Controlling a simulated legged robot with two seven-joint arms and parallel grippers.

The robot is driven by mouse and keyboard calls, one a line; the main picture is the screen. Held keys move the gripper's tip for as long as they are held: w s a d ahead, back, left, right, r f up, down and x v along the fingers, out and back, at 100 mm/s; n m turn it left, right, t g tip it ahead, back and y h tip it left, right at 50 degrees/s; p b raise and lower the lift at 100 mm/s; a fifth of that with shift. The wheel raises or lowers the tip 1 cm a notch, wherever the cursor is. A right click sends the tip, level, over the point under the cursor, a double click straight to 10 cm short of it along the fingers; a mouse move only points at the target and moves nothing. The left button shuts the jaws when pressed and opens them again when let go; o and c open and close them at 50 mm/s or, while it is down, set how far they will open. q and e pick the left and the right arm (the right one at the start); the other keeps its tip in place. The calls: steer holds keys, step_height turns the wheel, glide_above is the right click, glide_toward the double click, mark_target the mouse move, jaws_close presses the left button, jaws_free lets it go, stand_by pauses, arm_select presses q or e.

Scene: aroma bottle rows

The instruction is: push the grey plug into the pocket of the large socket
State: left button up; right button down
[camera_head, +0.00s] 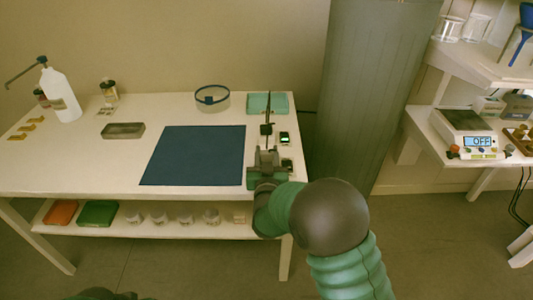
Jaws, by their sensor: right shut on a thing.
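My right gripper (267,151) reaches over the right end of the white table from the front, with its fingers pointing away. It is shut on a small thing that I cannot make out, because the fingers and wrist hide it. I cannot pick out the grey plug for sure. Two small dark devices are just right of the gripper: one with a lit green face (284,138) and one nearer the front (287,165). I cannot tell whether either is the large socket. A dark upright piece (267,129) stands just beyond the fingertips. My left gripper is not in view.
A dark blue mat (195,156) lies left of the gripper. A grey column (370,80) stands to the right.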

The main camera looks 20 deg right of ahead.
steer(key=shift+f, duration=0.3)
steer(key=c, duration=0.9)
jaws_free()
steer(key=shift+o, duration=0.2)
steer(key=p+v, duration=0.2)
steer(key=v, duration=1.5)
steer(key=shift+w, duration=0.1)
